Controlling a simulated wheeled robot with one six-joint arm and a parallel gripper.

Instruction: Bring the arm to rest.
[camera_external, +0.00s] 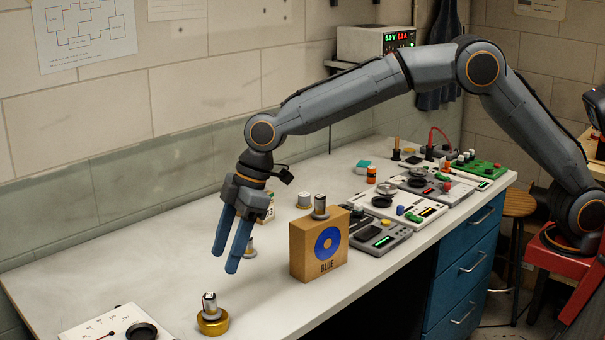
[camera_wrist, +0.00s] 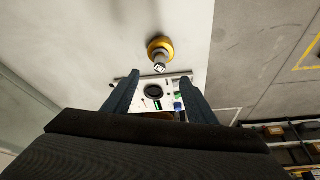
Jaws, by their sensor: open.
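My gripper (camera_external: 232,243) hangs from the outstretched arm, fingers pointing down over the bench. Its two blue fingers are apart with nothing between them in the external view. In the wrist view my gripper (camera_wrist: 157,92) also shows its fingers spread. The arm reaches left across the bench from its mount at the right. A small metal part on a brass-coloured round base (camera_external: 213,322) stands on the bench below and left of the fingers. It also shows in the wrist view (camera_wrist: 160,46), beyond the fingertips.
A cardboard box marked BLUE (camera_external: 304,252) stands right of my gripper, with a small metal part (camera_external: 320,206) on top. Several instrument panels (camera_external: 413,208) fill the bench's right side. A white panel (camera_external: 103,325) lies at the front left. The bench (camera_external: 120,262) is bare at left.

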